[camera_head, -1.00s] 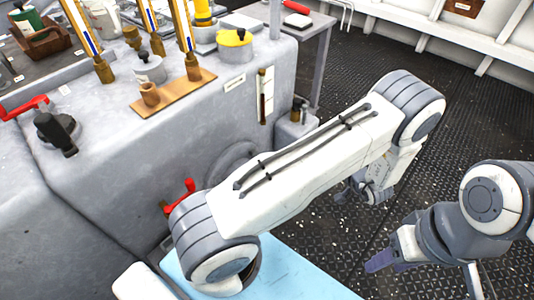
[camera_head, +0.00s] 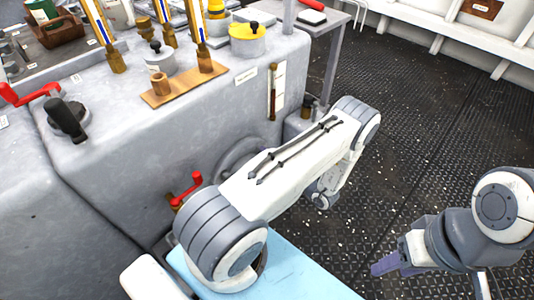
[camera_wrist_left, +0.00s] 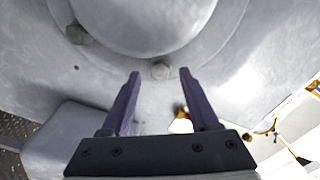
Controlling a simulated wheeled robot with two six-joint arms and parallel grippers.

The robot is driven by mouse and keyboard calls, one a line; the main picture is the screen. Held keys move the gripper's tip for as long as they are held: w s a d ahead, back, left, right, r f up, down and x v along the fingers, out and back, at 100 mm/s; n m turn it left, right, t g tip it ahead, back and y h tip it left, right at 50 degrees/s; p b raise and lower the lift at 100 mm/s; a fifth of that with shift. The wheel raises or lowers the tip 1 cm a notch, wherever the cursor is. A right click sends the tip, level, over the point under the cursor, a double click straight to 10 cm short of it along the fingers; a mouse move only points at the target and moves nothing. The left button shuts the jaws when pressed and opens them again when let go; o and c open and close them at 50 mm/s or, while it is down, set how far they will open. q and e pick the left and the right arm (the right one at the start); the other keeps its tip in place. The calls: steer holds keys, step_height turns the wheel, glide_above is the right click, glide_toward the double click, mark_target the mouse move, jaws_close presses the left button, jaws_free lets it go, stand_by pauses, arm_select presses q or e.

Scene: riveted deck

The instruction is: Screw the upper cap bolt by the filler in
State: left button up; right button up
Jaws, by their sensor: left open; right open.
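In the left wrist view a rounded grey cap (camera_wrist_left: 150,22) on a flange fills the top. One bolt head (camera_wrist_left: 160,70) shows at the flange's lower edge, another (camera_wrist_left: 77,33) at its upper left; I cannot tell which is the upper one. My left gripper (camera_wrist_left: 160,75) is open and empty, its purple fingers pointing at the flange, with the lower bolt head between the fingertips in the picture. I see no contact. In the head view my left arm hides that gripper and part of a round grey flange (camera_head: 232,158). My right gripper (camera_head: 384,266) is open and empty over the floor.
A low red handle (camera_head: 187,187) is beside my left arm. The dark floor (camera_head: 430,130) at right is open.

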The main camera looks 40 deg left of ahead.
arm_select(q)
steer(key=shift+w+a, duration=0.1)
steer(key=shift+a, duration=0.75)
jaws_close()
steer(key=m+p, duration=0.1)
steer(key=m, duration=0.2)
jaws_free()
